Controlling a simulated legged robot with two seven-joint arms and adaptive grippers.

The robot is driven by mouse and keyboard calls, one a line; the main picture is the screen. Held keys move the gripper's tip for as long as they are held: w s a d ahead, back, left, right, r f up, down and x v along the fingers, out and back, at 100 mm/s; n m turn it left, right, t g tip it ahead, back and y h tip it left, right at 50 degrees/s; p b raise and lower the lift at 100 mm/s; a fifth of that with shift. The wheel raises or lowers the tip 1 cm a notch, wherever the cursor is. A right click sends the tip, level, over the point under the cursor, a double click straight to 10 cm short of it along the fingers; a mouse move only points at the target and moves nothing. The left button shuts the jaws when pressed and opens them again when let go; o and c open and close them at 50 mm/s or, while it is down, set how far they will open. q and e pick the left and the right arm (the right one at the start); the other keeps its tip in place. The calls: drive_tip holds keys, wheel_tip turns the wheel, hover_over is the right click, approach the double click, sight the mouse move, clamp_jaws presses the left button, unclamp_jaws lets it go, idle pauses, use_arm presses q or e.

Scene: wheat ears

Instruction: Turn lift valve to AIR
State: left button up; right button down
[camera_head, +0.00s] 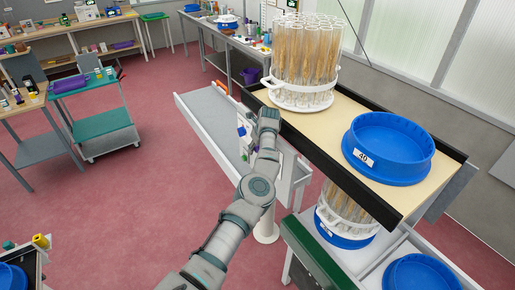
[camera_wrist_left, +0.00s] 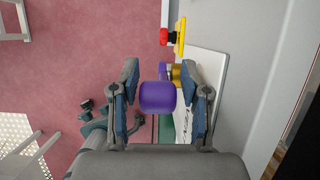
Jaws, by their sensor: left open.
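My left gripper (camera_wrist_left: 165,98) is open in the left wrist view, with one finger on each side of a purple rounded block (camera_wrist_left: 158,97). I cannot tell whether the fingers touch the block. A yellow handle (camera_wrist_left: 181,37) with a red part (camera_wrist_left: 165,36) beside it sits farther up, and a brass-coloured piece shows partly behind the block. In the head view my left gripper (camera_head: 268,117) is beside the lift table (camera_head: 340,150), and its fingers are hard to make out. No AIR marking is readable. My right gripper is not in view.
On the lift table stand a white rack of wheat-filled tubes (camera_head: 304,62) and a blue round tray marked 40 (camera_head: 388,148). Another rack (camera_head: 345,210) is below. A grey trough (camera_head: 215,118) runs left of the arm. Red floor is clear toward the green cart (camera_head: 103,127).

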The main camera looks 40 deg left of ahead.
use_arm(q)
drive_tip(key=shift+r, duration=0.3)
drive_tip(key=v, duration=1.1)
